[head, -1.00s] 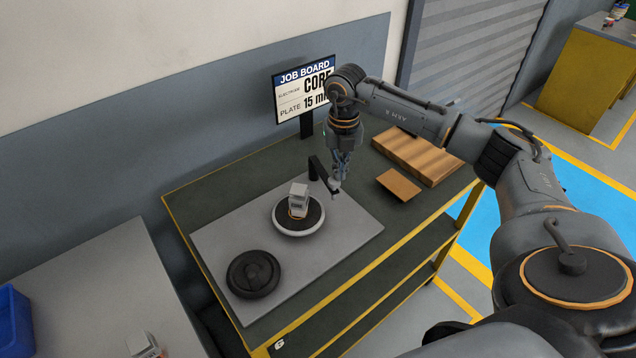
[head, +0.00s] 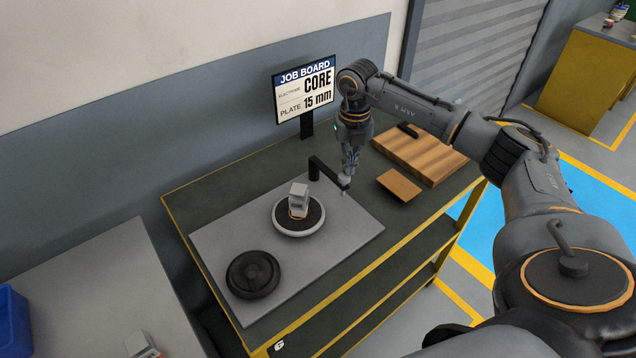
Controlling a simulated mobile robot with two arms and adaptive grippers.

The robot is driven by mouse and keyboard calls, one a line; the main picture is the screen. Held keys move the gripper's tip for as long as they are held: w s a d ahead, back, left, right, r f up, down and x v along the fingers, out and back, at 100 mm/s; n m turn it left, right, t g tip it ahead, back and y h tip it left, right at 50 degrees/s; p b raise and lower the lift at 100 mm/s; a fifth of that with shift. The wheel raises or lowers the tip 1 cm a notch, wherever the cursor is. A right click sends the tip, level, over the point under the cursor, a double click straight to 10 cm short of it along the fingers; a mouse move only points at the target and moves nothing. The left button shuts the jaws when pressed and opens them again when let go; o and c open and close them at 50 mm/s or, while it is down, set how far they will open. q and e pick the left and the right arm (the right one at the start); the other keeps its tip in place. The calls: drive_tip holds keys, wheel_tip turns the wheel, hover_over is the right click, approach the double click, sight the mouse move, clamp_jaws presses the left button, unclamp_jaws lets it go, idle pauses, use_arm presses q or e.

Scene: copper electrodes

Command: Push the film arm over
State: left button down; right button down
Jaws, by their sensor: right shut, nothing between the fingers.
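The film arm (head: 327,170) is a black bar on a short post at the back of the grey plate on the bench. It reaches to the right of the round white-rimmed base (head: 298,228), whose dark top carries a pale block-shaped piece (head: 299,200). My right gripper (head: 345,184) points down at the free end of the film arm, shut and holding nothing. It looks to be at or touching that end; its fingertips partly hide it, so contact is not certain. My left gripper is not in view.
A black round disc (head: 253,274) lies at the plate's front left. A job board (head: 305,90) reading CORE, 15 mm stands behind. A wooden block (head: 425,155) and small brown board (head: 399,186) lie to the right. The grey plate's (head: 340,243) front right is clear.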

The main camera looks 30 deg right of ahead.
idle(0.3)
drive_tip(key=shift+r+p, duration=0.85)
wheel_tip(320, 180, up, 3)
drive_tip(key=shift+r+p, duration=0.1)
drive_tip(key=shift+p, duration=0.9)
wheel_tip(320, 180, up, 12)
